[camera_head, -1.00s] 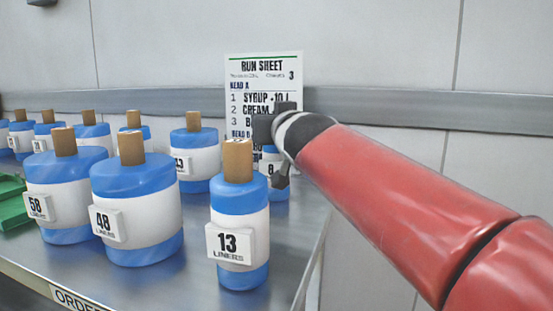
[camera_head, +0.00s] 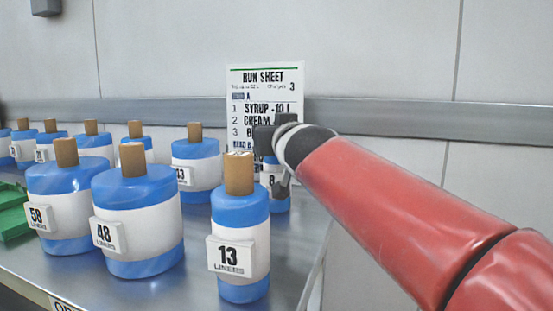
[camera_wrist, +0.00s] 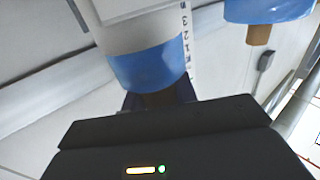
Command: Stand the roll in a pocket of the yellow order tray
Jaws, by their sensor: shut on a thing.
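My gripper (camera_head: 281,176) is in front of the run sheet, at the top of a small blue-and-white roll (camera_head: 280,203) labelled 8. The roll is upright and partly hidden behind the roll labelled 13. In the wrist view a blue-and-white roll (camera_wrist: 155,68) with a brown core fills the upper middle. The gripper is shut on this core, and the fingertips are mostly hidden. I cannot tell whether the roll touches the table. The yellow order tray is not in view.
Rolls labelled 13 (camera_head: 240,212), 48 (camera_head: 150,235) and 58 (camera_head: 70,210) stand in front, with several more behind. A green object (camera_head: 12,218) is at the left edge. The run sheet (camera_head: 265,85) stands at the back. The metal table (camera_head: 190,285) ends at right.

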